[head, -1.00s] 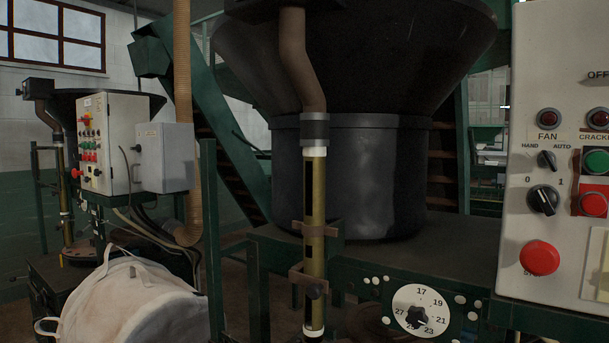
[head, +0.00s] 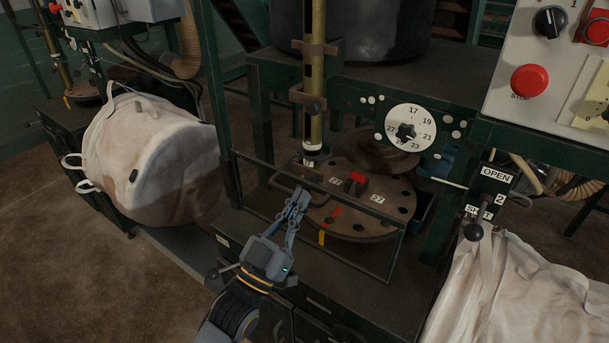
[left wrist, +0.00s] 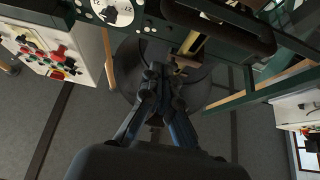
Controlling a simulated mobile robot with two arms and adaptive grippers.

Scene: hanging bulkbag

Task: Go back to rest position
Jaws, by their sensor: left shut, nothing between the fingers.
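My left gripper (head: 296,205) is in the middle of the head view, in front of the round brown metal disc (head: 350,225) of the machine. Its fingers are shut and nothing shows between them. The fingertips appear close to a bent metal handle (head: 283,184) on the frame; I cannot tell whether they touch it. In the left wrist view the shut fingers (left wrist: 157,75) point at the machine, with a dark bar crossing just above. My right gripper is not in view.
A white bulk bag (head: 150,160) hangs at the left, and another (head: 515,295) at the lower right. A lever (head: 474,231) marked OPEN and SHUT, a numbered dial (head: 410,131) and a control box (head: 550,70) stand at the right. Bare floor (head: 60,250) lies at lower left.

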